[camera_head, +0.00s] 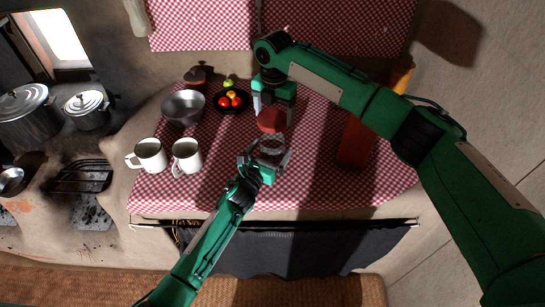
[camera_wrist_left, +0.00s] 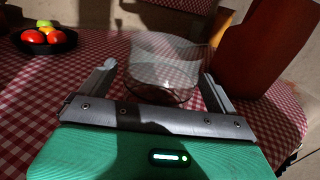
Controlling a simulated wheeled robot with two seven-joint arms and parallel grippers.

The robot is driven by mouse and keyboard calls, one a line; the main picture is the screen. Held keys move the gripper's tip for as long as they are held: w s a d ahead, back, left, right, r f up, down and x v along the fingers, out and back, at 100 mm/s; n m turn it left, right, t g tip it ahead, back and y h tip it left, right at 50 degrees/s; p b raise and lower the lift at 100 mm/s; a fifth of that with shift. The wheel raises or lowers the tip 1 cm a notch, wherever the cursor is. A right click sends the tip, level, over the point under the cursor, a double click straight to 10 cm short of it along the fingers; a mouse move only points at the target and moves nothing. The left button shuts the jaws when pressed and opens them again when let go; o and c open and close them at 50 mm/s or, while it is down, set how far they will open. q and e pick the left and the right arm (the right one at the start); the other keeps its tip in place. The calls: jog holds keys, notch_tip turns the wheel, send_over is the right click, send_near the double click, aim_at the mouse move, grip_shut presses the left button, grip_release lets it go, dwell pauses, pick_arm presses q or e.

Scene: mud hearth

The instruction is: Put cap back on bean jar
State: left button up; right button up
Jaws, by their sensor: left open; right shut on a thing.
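The clear glass bean jar (camera_head: 271,145) stands on the checked cloth, and it also shows in the left wrist view (camera_wrist_left: 166,60). My left gripper (camera_head: 265,158) is open, with one finger on each side of the jar's lower part; whether the fingers touch it cannot be told. My right gripper (camera_head: 274,108) is shut on the round red cap (camera_head: 271,121). The cap is above and slightly behind the jar in the head view and is out of the left wrist view. The jar's contents are hard to make out.
A tall red-brown container (camera_head: 355,143) stands to the right. Two white mugs (camera_head: 150,156) (camera_head: 187,157), a metal bowl (camera_head: 183,108), a lidded brown pot (camera_head: 197,77) and a dark fruit bowl (camera_head: 230,109) stand to the left. The cloth's front right is clear.

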pick_arm(q)
jog(key=shift+x, duration=1.05)
jog(key=shift+c, duration=0.4)
jog(key=c, duration=1.4)
pick_arm(e)
jog(key=shift+f, duration=2.45)
jog(key=shift+f, duration=0.9)
jog(key=shift+f, duration=0.55)
